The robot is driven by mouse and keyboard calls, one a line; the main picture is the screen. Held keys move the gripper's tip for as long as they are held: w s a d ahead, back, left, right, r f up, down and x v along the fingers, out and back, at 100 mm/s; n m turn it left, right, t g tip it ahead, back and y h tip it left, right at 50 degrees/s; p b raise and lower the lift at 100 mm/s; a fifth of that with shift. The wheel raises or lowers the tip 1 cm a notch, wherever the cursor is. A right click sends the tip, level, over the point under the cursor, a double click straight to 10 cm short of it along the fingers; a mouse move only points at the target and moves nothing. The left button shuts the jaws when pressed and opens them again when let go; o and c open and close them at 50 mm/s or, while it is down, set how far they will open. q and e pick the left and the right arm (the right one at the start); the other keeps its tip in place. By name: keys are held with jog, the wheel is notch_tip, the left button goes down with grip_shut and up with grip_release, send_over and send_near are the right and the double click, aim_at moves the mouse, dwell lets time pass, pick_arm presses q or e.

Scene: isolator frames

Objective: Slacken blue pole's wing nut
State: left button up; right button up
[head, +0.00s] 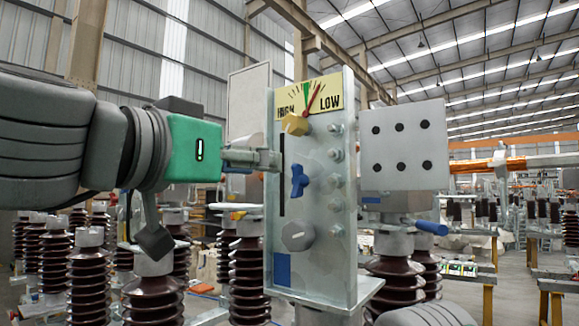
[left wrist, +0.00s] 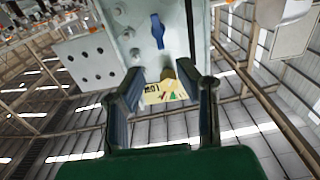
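An upright grey metal panel (head: 315,215) carries a blue wing nut (head: 299,180) at mid-height, with a blue patch (head: 283,268) low on its face. The wing nut also shows in the left wrist view (left wrist: 157,31), beyond the fingertips. A yellow knob (head: 295,124) sits above it and a grey knob (head: 298,236) below. My left gripper (head: 270,159) is at the panel's left edge, left of and slightly above the wing nut. In the left wrist view its fingers (left wrist: 165,80) stand apart with nothing held. My right gripper is out of view.
A HIGH/LOW gauge (head: 310,96) tops the panel, its red needle near the middle. Bolts line the panel's right side. A grey box with black dots (head: 403,146) stands to the right. Brown ribbed insulators (head: 151,300) stand around and below. Open floor shows at far right.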

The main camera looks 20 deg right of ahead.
aim_at(294, 169)
pick_arm(q)
jog(key=p+x, duration=0.1)
jog(key=x, duration=0.8)
jog(key=shift+p, duration=0.35)
jog(key=shift+w+d, duration=0.15)
jog(key=shift+d, duration=0.15)
jog(key=shift+f, duration=0.1)
jog(key=shift+a, duration=0.15)
jog(key=shift+a, duration=0.1)
jog(key=c, duration=0.3)
grip_shut()
